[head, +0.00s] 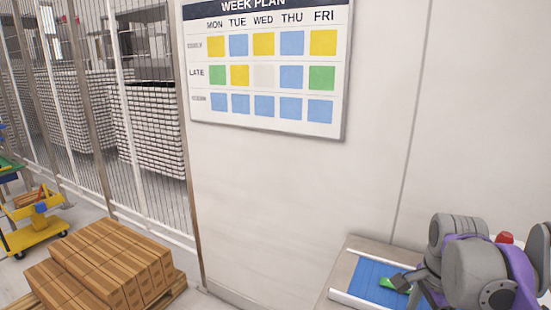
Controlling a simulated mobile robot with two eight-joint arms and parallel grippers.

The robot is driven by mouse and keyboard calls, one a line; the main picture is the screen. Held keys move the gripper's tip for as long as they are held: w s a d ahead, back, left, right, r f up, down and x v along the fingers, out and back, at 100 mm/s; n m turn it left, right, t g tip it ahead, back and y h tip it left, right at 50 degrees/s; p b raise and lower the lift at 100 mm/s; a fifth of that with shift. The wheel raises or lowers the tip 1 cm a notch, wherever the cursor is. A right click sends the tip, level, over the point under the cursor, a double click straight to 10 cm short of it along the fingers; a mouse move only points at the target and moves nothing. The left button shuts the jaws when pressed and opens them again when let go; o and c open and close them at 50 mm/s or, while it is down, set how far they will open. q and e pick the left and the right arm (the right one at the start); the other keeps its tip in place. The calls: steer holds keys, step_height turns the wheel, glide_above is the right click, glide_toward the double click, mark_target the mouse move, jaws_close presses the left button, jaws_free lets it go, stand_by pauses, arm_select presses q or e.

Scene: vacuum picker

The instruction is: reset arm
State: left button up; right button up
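A grey and purple arm, which looks like my right one, fills the lower right corner. The dark parts at its left end look like my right gripper (408,284), over the blue surface of a bench. A small green object (394,284) lies at this end, partly covered by it. I cannot tell whether the gripper touches it or whether its fingers are open or shut. My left arm and gripper are not in view.
The bench with the blue surface (368,278) stands against a pale wall with a week plan board (264,102). Stacked brown cartons (118,262) on a pallet and a yellow cart (36,238) stand left, by a wire fence. A red part (505,238) shows behind the arm.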

steer(key=s+a+f+n+t, duration=0.2)
steer(key=s+a+f+n, duration=0.4)
steer(key=s+f+n, duration=0.1)
steer(key=s+a+f+n+t, duration=0.2)
steer(key=s+a+f+n, duration=0.3)
steer(key=f+n, duration=0.5)
step_height(320, 180, down, 2)
steer(key=shift+s+a, duration=0.35)
steer(key=shift+s, duration=0.9)
